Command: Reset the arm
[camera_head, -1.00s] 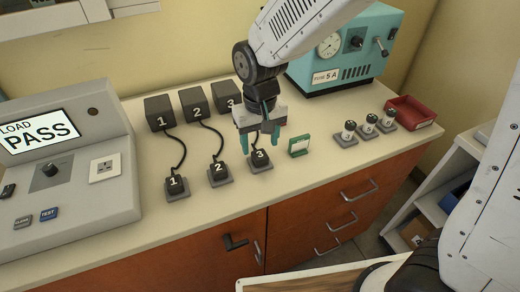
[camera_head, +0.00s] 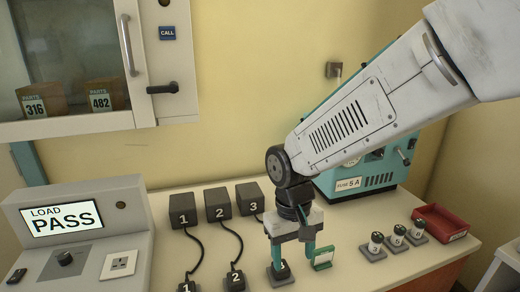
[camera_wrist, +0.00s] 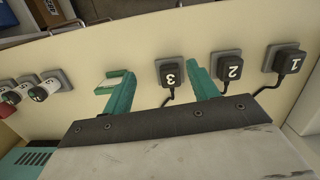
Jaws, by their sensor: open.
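My arm reaches down over the counter, and my gripper (camera_head: 292,256) is open and empty, pointing down. Its green fingers are spread beside the black plug 3 (camera_head: 281,272) on its grey base. In the wrist view my gripper (camera_wrist: 160,82) shows its fingers apart, with plug 3 (camera_wrist: 171,73) lying between their tips as seen there. Whether a finger touches the plug I cannot tell. Plug 2 (camera_wrist: 229,67) and plug 1 (camera_wrist: 286,60) stand in a row beside it. In the head view the left finger partly covers plug 3.
A small green card holder (camera_head: 321,258) stands close right of the gripper. Black boxes 1 (camera_head: 185,207), 2 and 3 stand behind. The teal fuse device (camera_head: 370,180) is behind the arm. The tester screen (camera_head: 62,219) reads LOAD PASS.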

